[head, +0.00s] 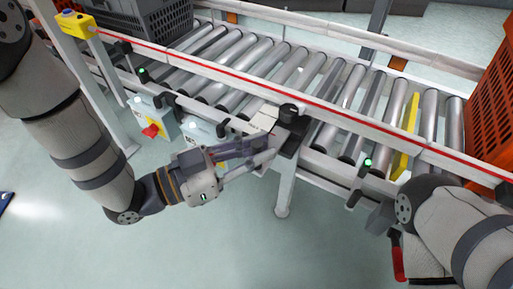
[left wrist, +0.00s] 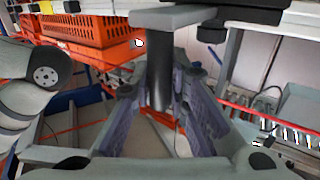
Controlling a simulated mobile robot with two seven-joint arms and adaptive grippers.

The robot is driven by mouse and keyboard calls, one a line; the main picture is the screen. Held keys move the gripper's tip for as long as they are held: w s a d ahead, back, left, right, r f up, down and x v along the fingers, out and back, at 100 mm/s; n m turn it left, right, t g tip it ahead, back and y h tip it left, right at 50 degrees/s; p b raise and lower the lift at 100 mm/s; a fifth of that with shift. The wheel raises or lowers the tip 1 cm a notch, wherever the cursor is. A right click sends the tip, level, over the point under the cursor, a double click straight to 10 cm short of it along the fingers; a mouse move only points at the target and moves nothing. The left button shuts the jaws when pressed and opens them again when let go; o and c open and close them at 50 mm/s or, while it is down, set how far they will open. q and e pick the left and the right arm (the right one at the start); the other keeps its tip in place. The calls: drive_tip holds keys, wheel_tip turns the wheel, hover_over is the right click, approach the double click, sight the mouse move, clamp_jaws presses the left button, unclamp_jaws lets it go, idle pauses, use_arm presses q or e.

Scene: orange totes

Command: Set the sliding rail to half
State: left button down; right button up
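The sliding rail is the long pale rail with a red stripe (head: 345,118) along the near side of the roller conveyor. A dark slider block with a round black knob (head: 290,110) sits at its middle. My left gripper (head: 270,147) reaches up to this block from the front left. In the left wrist view a dark cylindrical post (left wrist: 160,75) hangs from a pale plate, between the fingertips of my left gripper (left wrist: 162,95). The fingers are spread apart; contact with the post cannot be made out.
Metal rollers (head: 245,75) fill the conveyor behind the rail. A grey crate (head: 150,18) stands at the back left, an orange tote (head: 490,110) at the right. A red switch (head: 152,131) and a yellow bar (head: 408,140) are nearby. The floor in front is clear.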

use_arm(q)
drive_tip(key=shift+w, duration=0.1)
drive_tip(key=w+d, duration=0.1)
drive_tip(key=w, duration=0.1)
drive_tip(key=w+d, duration=0.1)
drive_tip(key=shift+w+d, duration=0.1)
drive_tip(key=shift+w, duration=0.25)
drive_tip(key=c, duration=1.5)
unclamp_jaws()
drive_tip(key=shift+c, duration=0.2)
drive_tip(key=v, duration=1.2)
